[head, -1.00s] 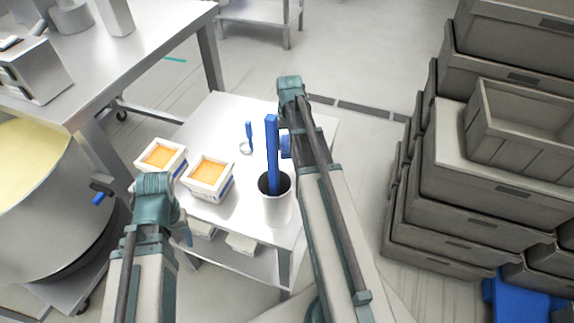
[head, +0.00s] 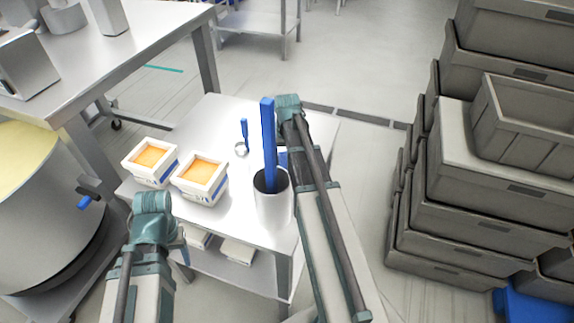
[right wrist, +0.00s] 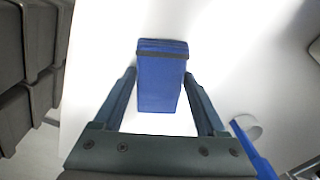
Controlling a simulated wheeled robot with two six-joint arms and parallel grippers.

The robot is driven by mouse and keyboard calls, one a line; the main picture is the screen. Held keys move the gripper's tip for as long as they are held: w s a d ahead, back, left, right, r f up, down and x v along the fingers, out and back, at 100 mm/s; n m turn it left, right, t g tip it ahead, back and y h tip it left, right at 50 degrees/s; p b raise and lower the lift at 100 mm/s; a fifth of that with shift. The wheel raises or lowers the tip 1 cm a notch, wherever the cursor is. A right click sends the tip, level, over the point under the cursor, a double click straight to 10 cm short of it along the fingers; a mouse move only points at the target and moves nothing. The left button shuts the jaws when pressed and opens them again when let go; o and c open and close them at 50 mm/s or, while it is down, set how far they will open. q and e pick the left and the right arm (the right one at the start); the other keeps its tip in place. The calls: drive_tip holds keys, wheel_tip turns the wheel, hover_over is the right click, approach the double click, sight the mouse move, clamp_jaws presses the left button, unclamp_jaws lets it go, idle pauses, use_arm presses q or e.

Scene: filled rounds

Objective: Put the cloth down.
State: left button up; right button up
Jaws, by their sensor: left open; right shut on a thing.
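The cloth is a dark blue folded pad with a black band near one end. In the right wrist view the cloth (right wrist: 160,85) lies between the two fingertips of my right gripper (right wrist: 160,95), which is shut on it, over the white tabletop. In the head view only a bit of the cloth (head: 283,158) shows beside my right forearm, which hides the right fingers. I cannot tell if the cloth touches the table. My left gripper (head: 181,237) is open and empty, in front of the table's near left side.
Grey crates (head: 465,210) are stacked at right; a big pot (head: 40,220) stands left.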

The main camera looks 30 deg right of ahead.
drive_tip(key=shift+r, duration=0.1)
drive_tip(key=shift+f, duration=0.25)
drive_tip(key=o, duration=1.1)
drive_tip(key=shift+r, duration=0.1)
drive_tip(key=shift+r, duration=0.15)
wheel_tip(320, 180, up, 12)
drive_tip(key=p, duration=1.2)
